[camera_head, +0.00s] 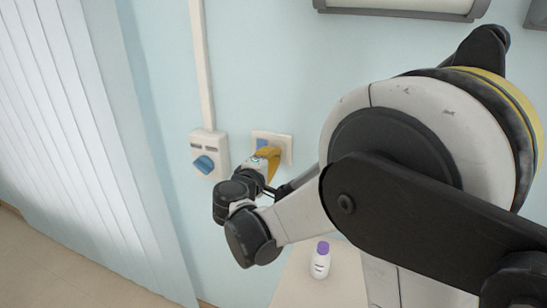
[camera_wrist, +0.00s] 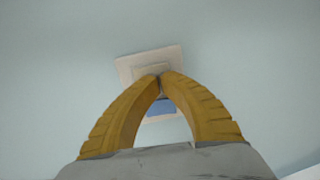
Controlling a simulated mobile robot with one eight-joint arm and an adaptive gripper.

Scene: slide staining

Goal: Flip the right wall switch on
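A white wall switch plate (camera_head: 286,147) is on the pale blue wall, with a blue part (camera_head: 262,143) on its left side. The yellow fingers of my gripper (camera_head: 268,153) are in front of the plate and hide part of it. In the wrist view, the plate (camera_wrist: 128,68) shows beyond the fingertips of my gripper (camera_wrist: 160,76). The fingertips meet over a pale raised part, with nothing seen between them. The blue part (camera_wrist: 160,107) shows between the curved fingers. I cannot tell whether the tips touch the switch, nor its position.
A white box (camera_head: 196,143) with a blue knob (camera_head: 204,164) is on the wall left of the plate, below a vertical conduit (camera_head: 201,70). A white bottle with a purple cap (camera_head: 321,262) stands on a pale surface (camera_head: 290,290) below. Vertical blinds (camera_head: 70,140) hang at left.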

